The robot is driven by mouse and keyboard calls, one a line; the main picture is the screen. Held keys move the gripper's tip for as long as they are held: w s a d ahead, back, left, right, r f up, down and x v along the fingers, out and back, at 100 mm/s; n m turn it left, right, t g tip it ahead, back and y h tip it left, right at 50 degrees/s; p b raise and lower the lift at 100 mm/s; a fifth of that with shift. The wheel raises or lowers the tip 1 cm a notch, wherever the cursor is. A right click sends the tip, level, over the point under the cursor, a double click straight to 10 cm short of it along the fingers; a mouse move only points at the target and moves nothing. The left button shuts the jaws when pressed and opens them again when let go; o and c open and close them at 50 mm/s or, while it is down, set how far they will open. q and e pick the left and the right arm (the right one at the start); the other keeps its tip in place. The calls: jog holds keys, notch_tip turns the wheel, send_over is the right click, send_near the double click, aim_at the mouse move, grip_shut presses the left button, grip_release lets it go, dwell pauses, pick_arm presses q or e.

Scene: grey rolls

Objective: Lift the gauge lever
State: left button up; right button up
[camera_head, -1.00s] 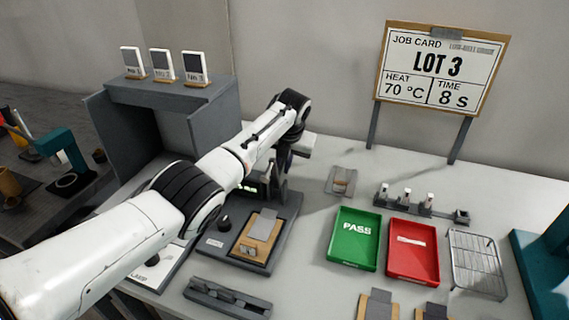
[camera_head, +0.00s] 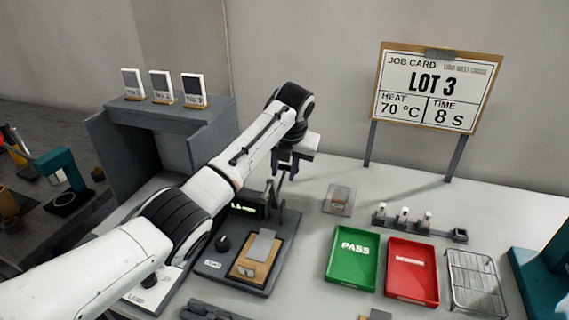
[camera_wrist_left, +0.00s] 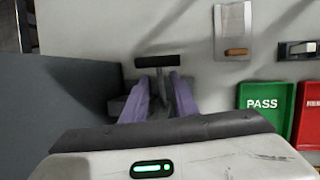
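The grey gauge (camera_head: 252,240) stands on the table below my left forearm, with a lit display (camera_head: 243,209), a black knob (camera_head: 223,243) and a tan plate. In the left wrist view the dark T-shaped lever (camera_wrist_left: 157,62) shows its crossbar just beyond my fingertips. Its stem lies in line with the gap between the purple fingers. My left gripper (camera_wrist_left: 161,82) points down over the back of the gauge, with a visible gap between its fingers. In the head view the left gripper (camera_head: 285,166) partly covers the lever area, so contact is unclear. My right gripper is out of view.
A small grey plate (camera_head: 338,199) lies right of the gripper. A green PASS tray (camera_head: 352,282), a red tray (camera_head: 412,291) and a wire rack (camera_head: 474,283) stand further right. A grey shelf housing (camera_head: 118,150) is close on the left. A job card (camera_head: 437,87) stands behind.

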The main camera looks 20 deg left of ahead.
pick_arm(q)
jog(key=shift+v, duration=1.3)
jog(key=shift+a, duration=0.1)
